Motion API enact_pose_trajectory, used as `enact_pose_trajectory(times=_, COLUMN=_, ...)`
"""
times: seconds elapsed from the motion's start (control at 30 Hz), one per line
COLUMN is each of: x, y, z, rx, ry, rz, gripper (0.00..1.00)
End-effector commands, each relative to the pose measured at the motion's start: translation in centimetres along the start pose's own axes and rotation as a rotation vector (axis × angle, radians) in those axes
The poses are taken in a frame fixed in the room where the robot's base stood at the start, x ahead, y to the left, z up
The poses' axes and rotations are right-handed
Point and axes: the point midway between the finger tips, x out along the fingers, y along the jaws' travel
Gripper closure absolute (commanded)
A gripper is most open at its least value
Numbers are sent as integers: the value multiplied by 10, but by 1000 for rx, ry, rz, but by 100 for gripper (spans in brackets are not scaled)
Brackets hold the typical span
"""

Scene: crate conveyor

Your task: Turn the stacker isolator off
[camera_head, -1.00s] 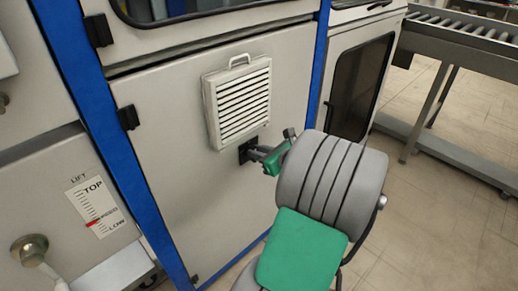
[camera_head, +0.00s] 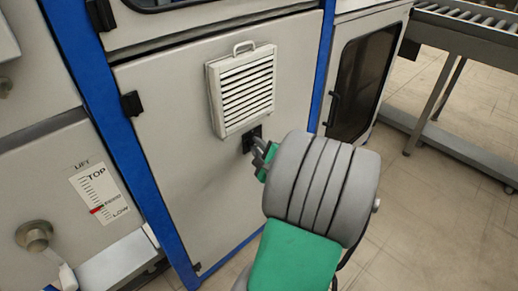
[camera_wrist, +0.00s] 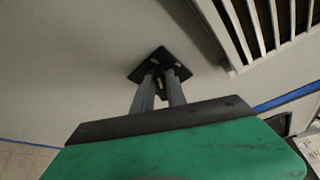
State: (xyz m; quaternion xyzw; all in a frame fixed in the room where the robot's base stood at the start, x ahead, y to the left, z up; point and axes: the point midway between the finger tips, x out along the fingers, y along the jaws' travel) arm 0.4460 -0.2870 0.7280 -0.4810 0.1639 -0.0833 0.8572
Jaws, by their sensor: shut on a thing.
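The isolator is a small black plate (camera_head: 252,135) on the pale cabinet door, just under the louvred vent. In the wrist view its plate (camera_wrist: 146,73) stands tilted like a diamond, with part of a small knob between my fingertips. My gripper (camera_head: 258,147) is at the plate, its grey fingers pointing into it. In the wrist view my gripper (camera_wrist: 163,78) has both fingers close together, shut on the isolator knob. The fingers hide most of the knob, so I cannot read its position.
The louvred vent (camera_head: 242,92) with a top handle juts out just above the isolator. A blue frame post (camera_head: 125,150) borders the door at left. A lift gauge (camera_head: 98,195) and round knob (camera_head: 35,236) are further left. A roller conveyor (camera_head: 465,35) stands right, with open floor before it.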

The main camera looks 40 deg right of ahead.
Motion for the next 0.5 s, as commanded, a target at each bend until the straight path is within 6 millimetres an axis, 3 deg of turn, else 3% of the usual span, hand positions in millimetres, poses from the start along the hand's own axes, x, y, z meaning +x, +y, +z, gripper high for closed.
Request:
enact_pose_trajectory(times=0.03, x=1, y=7, z=-3, rx=-40, ry=-1, rz=-17, gripper=100)
enact_pose_trajectory(times=0.5, x=2, y=16, z=-5, rx=-389, ry=-2, rz=-163, gripper=100)
